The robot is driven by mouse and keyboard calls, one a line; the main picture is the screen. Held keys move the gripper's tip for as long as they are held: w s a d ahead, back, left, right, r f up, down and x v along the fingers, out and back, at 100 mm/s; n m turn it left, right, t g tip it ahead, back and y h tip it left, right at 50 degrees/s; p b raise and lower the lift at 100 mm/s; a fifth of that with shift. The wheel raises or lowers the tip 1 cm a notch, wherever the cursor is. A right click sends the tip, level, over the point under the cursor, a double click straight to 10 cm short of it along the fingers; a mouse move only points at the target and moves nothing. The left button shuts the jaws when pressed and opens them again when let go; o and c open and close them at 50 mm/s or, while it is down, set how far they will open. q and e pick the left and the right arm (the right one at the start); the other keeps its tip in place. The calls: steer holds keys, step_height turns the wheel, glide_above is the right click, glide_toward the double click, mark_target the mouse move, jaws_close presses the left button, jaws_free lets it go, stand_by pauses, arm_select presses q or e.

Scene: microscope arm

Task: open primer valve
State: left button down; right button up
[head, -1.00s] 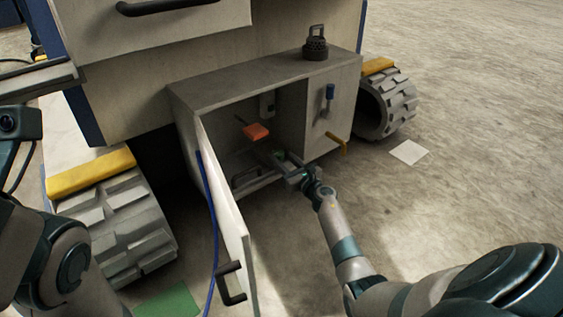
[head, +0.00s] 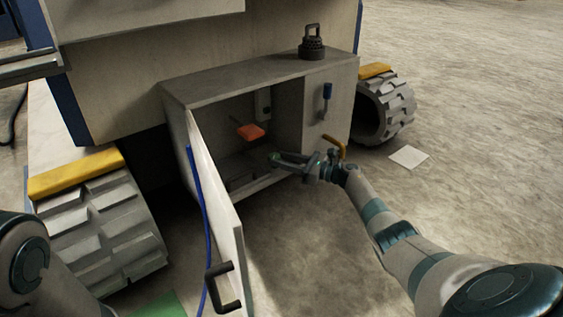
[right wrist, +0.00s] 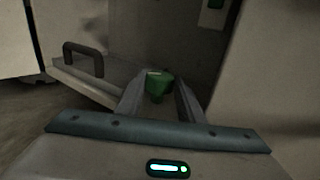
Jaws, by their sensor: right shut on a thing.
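My right gripper (head: 277,157) reaches into the lower front of the open cabinet (head: 205,92), coming from the right. It is shut on a green knob or handle (right wrist: 158,84), which sits between the two fingers in the right wrist view. A little of the green also shows at the fingertips in the head view. I cannot tell how the handle is turned, because the fingers partly cover it. An orange handle (head: 250,131) sits higher inside the cabinet. My left gripper is out of view; only part of the left arm shows at lower left.
The cabinet door (head: 215,200) stands open at the left, with a dark pull (head: 224,288) and a blue hose (head: 198,190). Treaded wheels (head: 105,230) flank the cabinet.

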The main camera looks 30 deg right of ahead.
steer(key=shift+n+y, duration=0.3)
steer(key=shift+y, duration=0.1)
steer(key=o, duration=1.1)
steer(key=shift+d+r, duration=0.1)
steer(key=shift+c, duration=0.2)
steer(key=shift+m+h, duration=0.5)
steer(key=shift+h, duration=0.2)
steer(key=shift+t+h, duration=0.3)
steer(key=shift+s+a+m+t+h+p, duration=0.15)
steer(key=shift+a+m+t+h+p, duration=0.2)
steer(key=shift+m+h, duration=0.35)
steer(key=m+h+p, duration=0.1)
steer(key=h+p, duration=0.1)
steer(key=m+t+h+p, duration=0.1)
steer(key=m+h+p, duration=0.1)
steer(key=shift+s+a+r+h, duration=0.1)
steer(key=shift+a+r+h, duration=0.1)
steer(key=shift+a+h, duration=0.2)
steer(key=m+h+p, duration=0.1)
steer(key=h+p, duration=0.1)
steer(key=shift+a+f+m+t+h, duration=0.1)
steer(key=shift+a+m+t+h, duration=0.2)
steer(key=shift+m, duration=0.1)
steer(key=shift+a+f+m+h+p, duration=0.15)
steer(key=shift+m+h+p, duration=0.7)
steer(key=shift+h, duration=0.55)
